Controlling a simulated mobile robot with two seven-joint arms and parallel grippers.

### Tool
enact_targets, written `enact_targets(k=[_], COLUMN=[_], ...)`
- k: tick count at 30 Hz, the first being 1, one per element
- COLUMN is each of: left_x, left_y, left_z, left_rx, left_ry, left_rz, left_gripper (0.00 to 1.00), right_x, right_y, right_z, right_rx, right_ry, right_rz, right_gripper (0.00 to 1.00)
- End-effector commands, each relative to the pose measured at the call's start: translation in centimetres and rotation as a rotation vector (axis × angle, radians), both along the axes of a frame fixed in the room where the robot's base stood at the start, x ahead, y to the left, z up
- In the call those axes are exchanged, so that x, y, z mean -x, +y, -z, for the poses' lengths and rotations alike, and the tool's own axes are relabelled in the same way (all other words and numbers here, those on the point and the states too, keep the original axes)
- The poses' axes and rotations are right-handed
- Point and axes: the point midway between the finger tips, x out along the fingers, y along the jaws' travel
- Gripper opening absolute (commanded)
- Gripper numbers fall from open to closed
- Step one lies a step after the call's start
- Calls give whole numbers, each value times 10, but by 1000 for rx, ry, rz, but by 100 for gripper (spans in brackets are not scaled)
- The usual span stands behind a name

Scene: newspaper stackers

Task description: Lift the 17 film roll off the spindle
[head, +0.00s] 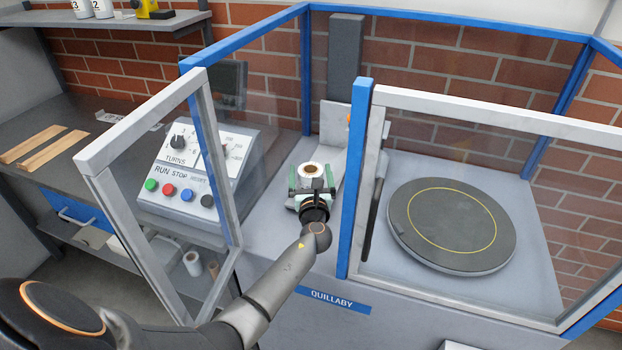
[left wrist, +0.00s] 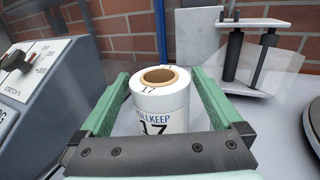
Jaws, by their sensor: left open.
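The 17 film roll (head: 311,169) is a white roll with a brown core, standing upright inside the machine's open-doored enclosure. In the left wrist view the roll (left wrist: 158,103) shows "17" on its side and top. My left gripper (head: 312,179) is open, with its green fingers on either side of the roll; some gap shows at the top, and I cannot tell whether they touch it lower down. The spindle is hidden by the roll, and the roll's foot is hidden behind my gripper's body. My right gripper is not in view.
A control box (head: 192,172) with buttons and a knob stands left of the roll. The framed door (head: 95,165) stands open at left. A blue post (head: 356,190) is close on the right, with a round turntable (head: 450,225) beyond. A grey mast (head: 345,65) rises behind.

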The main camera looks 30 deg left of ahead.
Motion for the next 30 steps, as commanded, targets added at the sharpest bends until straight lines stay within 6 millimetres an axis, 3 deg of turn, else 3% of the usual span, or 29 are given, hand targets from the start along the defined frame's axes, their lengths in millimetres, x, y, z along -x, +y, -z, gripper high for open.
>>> enact_targets(k=[6, 30], left_x=[0, 0], left_y=[0, 0], left_z=[0, 0], left_rx=[0, 0], left_ry=[0, 0], left_rz=[0, 0], left_gripper=[99, 9], right_x=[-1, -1], right_y=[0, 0], right_z=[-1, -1], right_rx=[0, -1], right_ry=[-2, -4], right_rz=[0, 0], right_gripper=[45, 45])
